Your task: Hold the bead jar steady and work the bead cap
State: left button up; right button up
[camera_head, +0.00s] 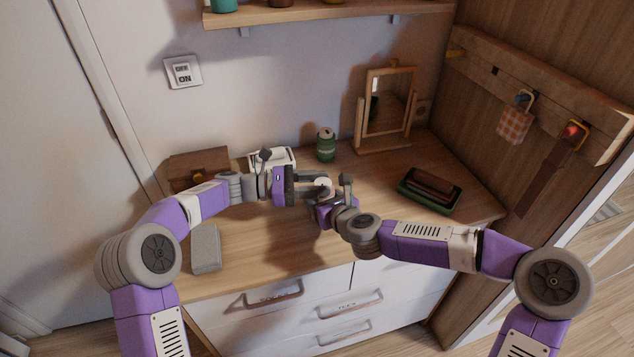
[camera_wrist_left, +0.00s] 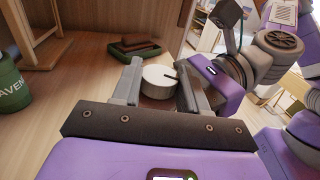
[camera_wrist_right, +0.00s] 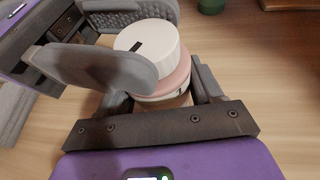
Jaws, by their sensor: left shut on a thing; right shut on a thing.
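The bead cap (camera_wrist_right: 150,44) is a white round lid with a black mark on its top. It sits on the bead jar (camera_wrist_right: 172,88), which shows a pink band and a pale label below the cap. My left gripper (camera_wrist_left: 160,84) is shut on the bead cap (camera_wrist_left: 158,76), with one finger on each side of it. My right gripper (camera_wrist_right: 163,95) is shut on the bead jar below the cap. In the head view, both grippers meet above the desk, the left (camera_head: 312,184) beside the right (camera_head: 325,204). The jar's lower part is mostly hidden.
A green can (camera_head: 326,146) and a standing mirror frame (camera_head: 362,128) are at the back of the desk (camera_head: 275,250). A green tray (camera_head: 408,196) with brown items is at right. A grey block (camera_head: 206,248) and a brown box (camera_head: 190,165) are at left. Drawers lie below the front edge.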

pick_arm(q)
jog(key=shift+s+r+n+t+y, duration=0.15)
jog(key=shift+n+t+y, duration=0.4)
jog(key=shift+n+t, duration=0.85)
jog(key=shift+s+f+n+t+y, duration=0.1)
jog(key=shift+n+t+y, duration=0.55)
jog(key=shift+t, duration=1.35)
jog(key=shift+n, duration=0.25)
jog(key=o, duration=0.8)
jog(key=shift+s, duration=0.1)
jog(key=shift+v, duration=3.95)
